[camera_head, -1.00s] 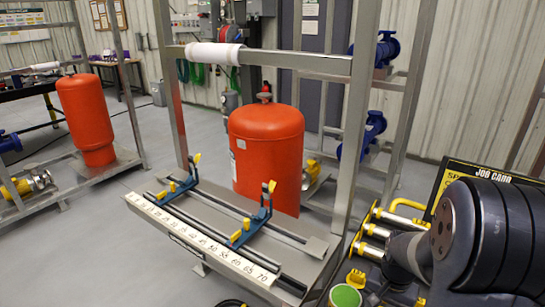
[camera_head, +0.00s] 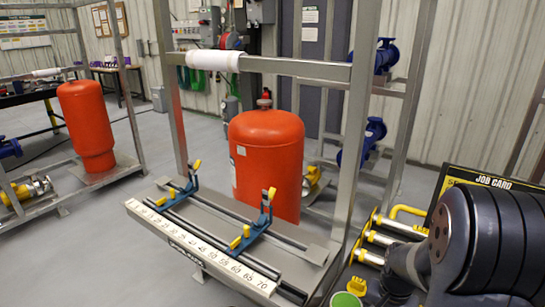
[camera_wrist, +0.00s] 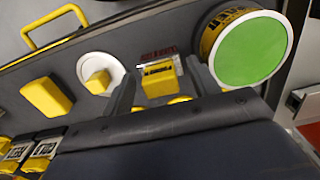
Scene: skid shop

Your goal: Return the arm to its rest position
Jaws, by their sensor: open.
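My arm (camera_head: 478,240) is folded at the lower right of the head view, in front of the job card board. Its dark rounded links hide part of the deck with yellow-ended parts. My gripper tips cannot be made out in the head view. In the wrist view my gripper (camera_wrist: 163,88) shows two grey fingers, apart, with nothing held between them. Beyond them is a dark panel (camera_wrist: 60,65) with a yellow block (camera_wrist: 47,97), a white round piece with a yellow centre (camera_wrist: 97,80) and a green-faced disc (camera_wrist: 250,50).
A metal skid frame with a white sleeve (camera_head: 213,60) on its crossbar stands ahead. It holds a red tank (camera_head: 266,160); blue clamps (camera_head: 258,225) sit on rails behind a numbered scale (camera_head: 205,250). A job card board (camera_head: 494,181) stands close at right. Grey floor (camera_head: 90,260) is open at left.

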